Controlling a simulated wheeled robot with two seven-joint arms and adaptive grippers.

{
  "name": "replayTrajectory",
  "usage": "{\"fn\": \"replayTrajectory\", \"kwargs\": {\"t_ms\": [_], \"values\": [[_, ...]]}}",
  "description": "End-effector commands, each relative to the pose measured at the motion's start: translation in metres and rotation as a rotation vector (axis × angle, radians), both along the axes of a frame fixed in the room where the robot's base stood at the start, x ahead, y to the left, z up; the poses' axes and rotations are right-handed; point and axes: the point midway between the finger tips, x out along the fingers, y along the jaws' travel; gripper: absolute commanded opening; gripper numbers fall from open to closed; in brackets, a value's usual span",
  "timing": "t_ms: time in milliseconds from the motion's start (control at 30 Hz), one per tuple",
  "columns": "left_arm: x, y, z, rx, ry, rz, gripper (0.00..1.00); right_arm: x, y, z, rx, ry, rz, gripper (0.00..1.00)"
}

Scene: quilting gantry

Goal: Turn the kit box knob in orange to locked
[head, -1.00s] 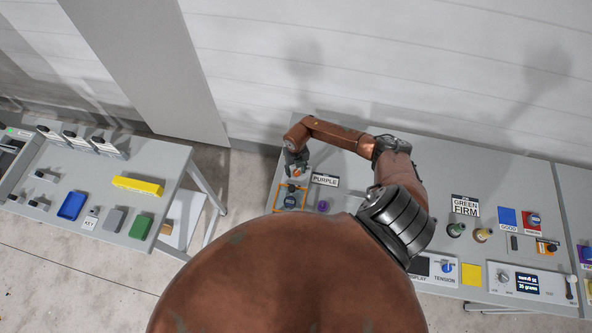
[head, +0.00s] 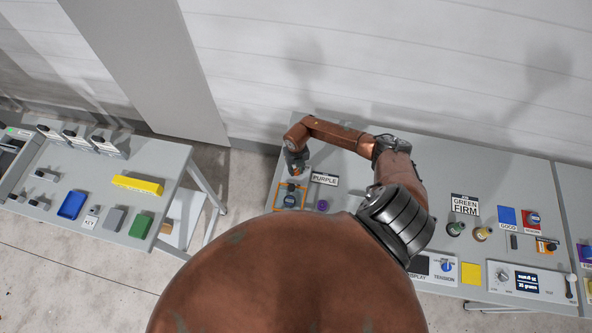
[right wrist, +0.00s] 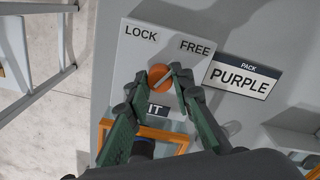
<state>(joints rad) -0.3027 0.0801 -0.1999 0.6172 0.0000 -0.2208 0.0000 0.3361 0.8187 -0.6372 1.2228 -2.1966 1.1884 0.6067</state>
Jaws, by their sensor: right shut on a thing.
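The orange kit box knob (right wrist: 158,78) sits on a light grey panel (right wrist: 135,60) in the right wrist view. LOCK is printed at the upper left of the knob and FREE at its upper right. My right gripper (right wrist: 161,80) is shut on the knob, one finger on each side. Where the knob points cannot be told. In the head view my right gripper (head: 297,168) is over the panel behind the orange-framed box (head: 278,197) and hides the knob. My left gripper is not in view.
A PURPLE pack sign (right wrist: 241,78) stands close to the right of the panel. A purple round piece (head: 322,205) is near the box. The left table (head: 160,150) holds blue, yellow and green items. A floor gap separates the tables.

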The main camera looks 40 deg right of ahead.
Motion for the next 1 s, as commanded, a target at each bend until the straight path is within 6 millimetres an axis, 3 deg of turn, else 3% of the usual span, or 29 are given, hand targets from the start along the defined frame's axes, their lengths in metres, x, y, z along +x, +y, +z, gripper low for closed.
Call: {"fn": "replayTrajectory", "kwargs": {"t_ms": [367,1000], "values": [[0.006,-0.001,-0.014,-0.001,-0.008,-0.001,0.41,0.000,-0.001,-0.002,0.001,0.000,0.126,0.00],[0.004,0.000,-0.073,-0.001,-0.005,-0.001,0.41,0.000,-0.001,-0.004,0.000,0.000,0.701,0.00]]}}
